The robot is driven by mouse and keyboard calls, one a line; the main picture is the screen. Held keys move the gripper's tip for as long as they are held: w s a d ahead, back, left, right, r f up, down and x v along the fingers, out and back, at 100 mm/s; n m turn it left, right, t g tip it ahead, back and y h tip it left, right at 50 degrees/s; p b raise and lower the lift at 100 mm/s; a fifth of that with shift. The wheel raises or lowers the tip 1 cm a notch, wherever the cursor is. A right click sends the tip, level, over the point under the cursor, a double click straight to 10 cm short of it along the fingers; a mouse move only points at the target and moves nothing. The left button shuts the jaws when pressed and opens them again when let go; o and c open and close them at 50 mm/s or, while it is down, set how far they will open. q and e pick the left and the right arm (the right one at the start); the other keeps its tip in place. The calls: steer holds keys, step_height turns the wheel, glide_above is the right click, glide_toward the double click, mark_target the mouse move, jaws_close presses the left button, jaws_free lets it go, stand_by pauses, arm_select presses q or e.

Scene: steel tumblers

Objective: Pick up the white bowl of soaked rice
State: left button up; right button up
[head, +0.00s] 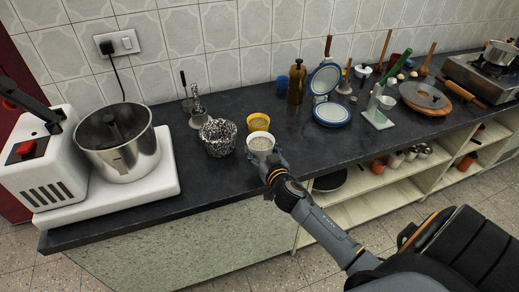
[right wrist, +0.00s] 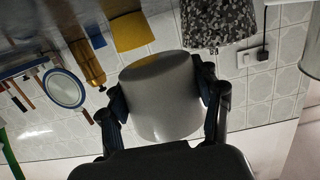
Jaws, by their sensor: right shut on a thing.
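The white bowl (head: 260,143), filled with pale rice, is near the front edge of the dark counter in the head view. My right gripper (head: 268,160) reaches it from the front and is shut on it. In the right wrist view, the bowl (right wrist: 160,98) sits between the two dark fingers (right wrist: 162,85), one on each side. I cannot tell whether its base touches the counter. My left gripper is in neither view.
A yellow cup (head: 258,122) stands just behind the bowl, and a black-and-white speckled pot (head: 218,138) stands to its left. A grinder with a steel drum (head: 120,148) fills the counter's left end. The counter (head: 295,150) is clear to the bowl's right.

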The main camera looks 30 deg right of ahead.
steer(key=s+a+r, duration=0.4)
steer(key=s+r, duration=0.2)
steer(key=s, duration=0.4)
steer(key=shift+s+r+b, duration=0.15)
steer(key=shift+r+b, duration=0.15)
steer(key=shift+r, duration=0.05)
steer(key=shift+a+r, duration=0.1)
stand_by(0.7)
